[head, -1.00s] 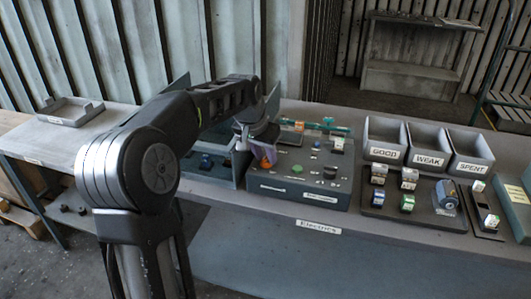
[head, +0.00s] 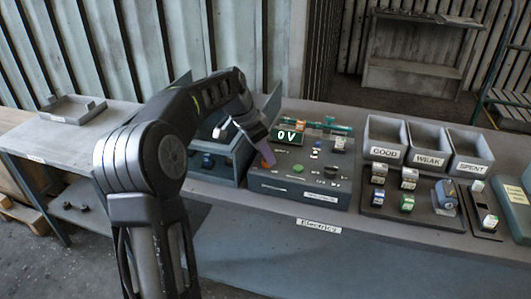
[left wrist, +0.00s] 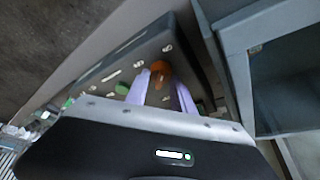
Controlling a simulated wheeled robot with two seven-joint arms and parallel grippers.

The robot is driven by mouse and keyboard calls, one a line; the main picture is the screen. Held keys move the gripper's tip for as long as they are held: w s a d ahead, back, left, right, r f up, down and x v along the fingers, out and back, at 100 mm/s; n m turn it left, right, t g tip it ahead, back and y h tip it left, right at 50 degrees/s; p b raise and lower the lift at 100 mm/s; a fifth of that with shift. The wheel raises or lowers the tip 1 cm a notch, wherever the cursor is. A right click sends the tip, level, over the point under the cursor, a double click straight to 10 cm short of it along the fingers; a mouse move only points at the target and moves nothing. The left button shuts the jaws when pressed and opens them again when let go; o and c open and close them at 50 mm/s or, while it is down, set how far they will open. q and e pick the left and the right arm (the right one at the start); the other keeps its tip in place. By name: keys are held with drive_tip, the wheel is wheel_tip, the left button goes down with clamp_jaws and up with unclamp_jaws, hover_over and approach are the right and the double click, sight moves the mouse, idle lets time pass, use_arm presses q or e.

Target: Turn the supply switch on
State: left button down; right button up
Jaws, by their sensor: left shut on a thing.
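The supply unit is a grey box (head: 305,188) on the bench in the head view, with knobs and a green button (head: 297,169) on its top. Its small display (head: 287,135) is lit and reads 0 V. My left gripper (head: 267,157) reaches down to the left side of the box top. In the left wrist view its purple fingers are closed on either side of a round orange knob (left wrist: 161,70), which looks like the supply switch. The fingers largely hide the knob in the head view. My right gripper is not in view.
Bins labelled GOOD (head: 386,139), WEAK (head: 429,144) and SPENT (head: 470,150) stand right of the box. A dark tray (head: 382,209) with several small blocks lies before them. An open grey compartment (head: 222,171) adjoins the box on the left. An empty tray (head: 72,109) sits farther left.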

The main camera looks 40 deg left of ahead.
use_arm(q)
drive_tip(key=c, duration=1.1)
unclamp_jaws()
drive_tip(key=shift+r, duration=0.1)
drive_tip(key=v, duration=0.7)
drive_tip(key=shift+s+r, duration=0.15)
drive_tip(key=shift+r, duration=0.1)
drive_tip(key=shift+a, duration=0.1)
